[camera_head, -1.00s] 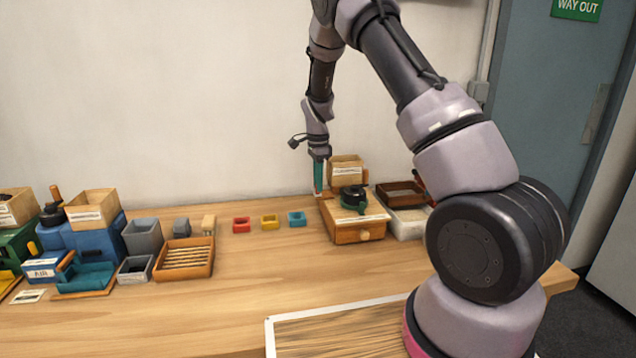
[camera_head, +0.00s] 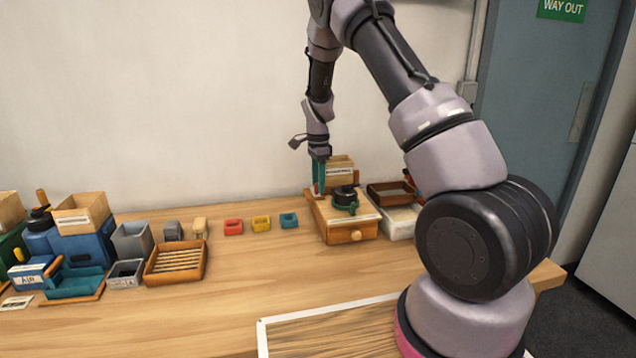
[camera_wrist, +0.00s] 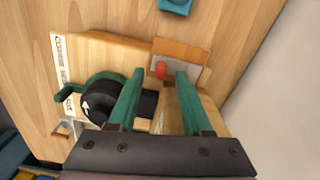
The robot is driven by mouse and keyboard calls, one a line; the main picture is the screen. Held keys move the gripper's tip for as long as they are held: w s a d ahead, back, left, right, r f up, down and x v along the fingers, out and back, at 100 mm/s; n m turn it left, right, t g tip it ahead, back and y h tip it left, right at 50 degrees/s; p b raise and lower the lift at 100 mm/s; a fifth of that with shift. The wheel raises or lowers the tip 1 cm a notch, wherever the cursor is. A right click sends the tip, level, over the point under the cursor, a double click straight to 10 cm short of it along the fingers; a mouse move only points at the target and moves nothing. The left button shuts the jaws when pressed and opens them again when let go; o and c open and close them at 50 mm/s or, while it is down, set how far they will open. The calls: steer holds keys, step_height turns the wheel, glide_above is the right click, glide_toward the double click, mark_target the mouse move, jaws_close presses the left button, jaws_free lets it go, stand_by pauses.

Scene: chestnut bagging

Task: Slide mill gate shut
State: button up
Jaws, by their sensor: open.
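The mill (camera_head: 350,236) is a wooden box with a front drawer and a round knob, at the right of the bench. A black hub with a green crank (camera_head: 345,205) sits on top. At its left rear is the gate, a grey plate (camera_wrist: 183,77) with a small red knob (camera_wrist: 160,70) in the wrist view. My gripper (camera_head: 319,193) points down over that corner, open. In the wrist view its green fingers (camera_wrist: 160,74) stand on either side of the red knob, apart from it. Whether the knob is level with the fingertips, I cannot tell.
A labelled wooden hopper box (camera_head: 340,167) stands behind the mill. A brown tray (camera_head: 388,193) and a white tray (camera_head: 402,224) stand at its right. Red, yellow and teal small bins (camera_head: 289,220) stand to its left. The bench front-centre is clear up to a framed mat (camera_head: 262,335).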

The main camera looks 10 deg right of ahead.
step_height(320, 180, up, 11)
stand_by(0.4)
steer(key=shift+f, duration=0.1)
stand_by(1.3)
